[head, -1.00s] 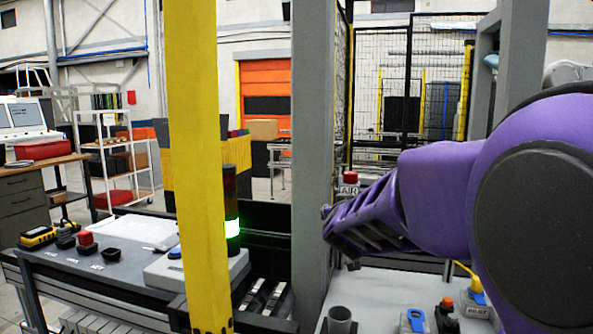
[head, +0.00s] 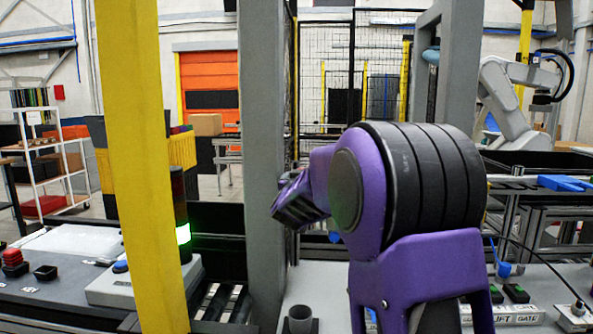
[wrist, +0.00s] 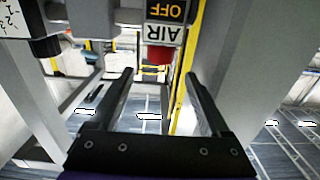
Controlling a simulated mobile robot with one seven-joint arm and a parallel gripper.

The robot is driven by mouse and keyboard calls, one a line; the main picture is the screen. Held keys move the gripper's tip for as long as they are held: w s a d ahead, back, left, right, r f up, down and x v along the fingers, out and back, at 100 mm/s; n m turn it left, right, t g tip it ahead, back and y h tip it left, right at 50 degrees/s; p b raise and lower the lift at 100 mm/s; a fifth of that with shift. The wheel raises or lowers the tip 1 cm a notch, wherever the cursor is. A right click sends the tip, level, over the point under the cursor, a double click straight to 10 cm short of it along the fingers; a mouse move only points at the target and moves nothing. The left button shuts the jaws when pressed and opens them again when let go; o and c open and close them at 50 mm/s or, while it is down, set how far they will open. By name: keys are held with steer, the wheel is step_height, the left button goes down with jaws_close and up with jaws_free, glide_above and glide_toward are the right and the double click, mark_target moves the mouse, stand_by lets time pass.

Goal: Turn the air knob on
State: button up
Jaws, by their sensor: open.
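The red air knob (wrist: 158,55) shows in the wrist view next to a white AIR label (wrist: 163,34) and a black and yellow OFF sign (wrist: 166,11), both upside down. My gripper (wrist: 160,73) is open and empty. The knob lies ahead of its fingertips, between the two fingers in the picture, and I see no contact. In the head view the knob is hidden, and my purple arm reaches toward the grey post (head: 263,150). The fingers cannot be made out there.
A yellow post (head: 145,150) and the grey post stand close on the left of my arm. A console with a lit stack light (head: 182,234) is at left.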

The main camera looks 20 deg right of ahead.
steer(key=x, duration=0.6)
steer(key=shift+w+d+p, duration=0.1)
steer(key=shift+w+p, duration=0.1)
steer(key=shift+p, duration=0.15)
jaws_close()
